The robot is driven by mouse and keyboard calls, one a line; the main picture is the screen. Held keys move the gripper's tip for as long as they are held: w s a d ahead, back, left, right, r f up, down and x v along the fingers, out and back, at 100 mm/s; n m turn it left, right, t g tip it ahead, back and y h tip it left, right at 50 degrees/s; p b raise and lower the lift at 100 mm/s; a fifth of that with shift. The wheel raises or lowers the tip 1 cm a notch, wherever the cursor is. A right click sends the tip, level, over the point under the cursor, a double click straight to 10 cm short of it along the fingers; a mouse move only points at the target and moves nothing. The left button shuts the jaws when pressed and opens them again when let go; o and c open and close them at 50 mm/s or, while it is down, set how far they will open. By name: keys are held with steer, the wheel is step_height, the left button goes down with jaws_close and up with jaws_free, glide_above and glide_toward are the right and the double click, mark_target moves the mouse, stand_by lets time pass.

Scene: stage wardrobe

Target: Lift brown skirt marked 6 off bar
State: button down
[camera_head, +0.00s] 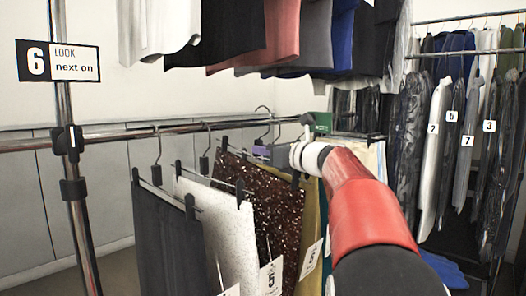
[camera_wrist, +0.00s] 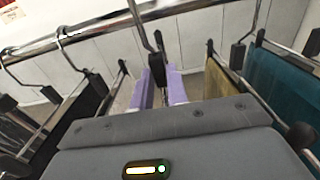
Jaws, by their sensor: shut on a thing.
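The brown speckled skirt (camera_head: 265,205) hangs from a clip hanger among other skirts in the head view. A tag (camera_head: 312,257) at its lower right appears to read 6. My gripper (camera_head: 261,152) is at hanger height by the skirt's top edge, with its purple fingers partly hidden. In the wrist view the purple fingers of my gripper (camera_wrist: 161,88) are closed around the dark block below a hanger hook (camera_wrist: 141,28). The hook rises to the bar (camera_wrist: 85,33); whether it rests on it is unclear. The skirt's cloth is not clearly visible in the wrist view.
A dark skirt (camera_head: 168,240) and a white skirt (camera_head: 218,225) hang left of it. A mustard one (camera_wrist: 222,80) and a teal one (camera_wrist: 280,95) hang to the right. Clothes (camera_head: 235,30) hang above. A sign (camera_head: 58,61) with 6 is on the rack post.

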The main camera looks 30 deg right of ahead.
steer(key=shift+s, duration=0.1)
steer(key=p+v, duration=0.2)
steer(key=v, duration=3.7)
steer(key=shift+s+d+r, duration=0.15)
steer(key=shift+s, duration=0.25)
